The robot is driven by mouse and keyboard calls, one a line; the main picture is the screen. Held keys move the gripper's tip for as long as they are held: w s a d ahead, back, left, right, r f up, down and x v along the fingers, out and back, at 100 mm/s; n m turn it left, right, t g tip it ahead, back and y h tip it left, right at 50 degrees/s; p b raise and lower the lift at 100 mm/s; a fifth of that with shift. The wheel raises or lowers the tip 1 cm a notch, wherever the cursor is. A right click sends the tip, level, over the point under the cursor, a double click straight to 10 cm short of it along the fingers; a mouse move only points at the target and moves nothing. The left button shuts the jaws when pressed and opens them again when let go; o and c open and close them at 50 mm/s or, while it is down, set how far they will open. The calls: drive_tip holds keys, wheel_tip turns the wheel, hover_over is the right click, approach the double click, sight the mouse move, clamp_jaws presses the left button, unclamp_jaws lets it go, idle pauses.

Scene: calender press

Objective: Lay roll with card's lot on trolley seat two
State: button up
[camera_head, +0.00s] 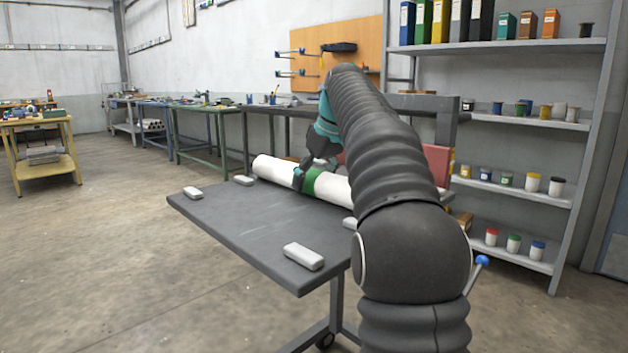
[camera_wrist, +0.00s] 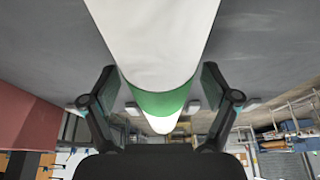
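A long white roll (camera_head: 272,169) with a green band (camera_head: 310,181) lies across the far part of the grey trolley (camera_head: 232,212). Its right part is hidden behind my arm. My gripper (camera_head: 304,174) is at the green band. Whether the roll is lifted off the trolley is unclear. White seat blocks (camera_head: 303,256) stand on the bare near part. No card shows clearly.
Shelves (camera_head: 500,118) with binders and jars stand at the right. A reddish block-like part (camera_head: 440,165) is behind my arm. Workbenches (camera_head: 205,108) line the back wall, and a yellow table (camera_head: 42,125) stands at the left. The floor left of the trolley is clear.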

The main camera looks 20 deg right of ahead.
drive_tip(key=shift+r, duration=0.1)
drive_tip(key=p+v, duration=0.4)
drive_tip(key=v, duration=0.8)
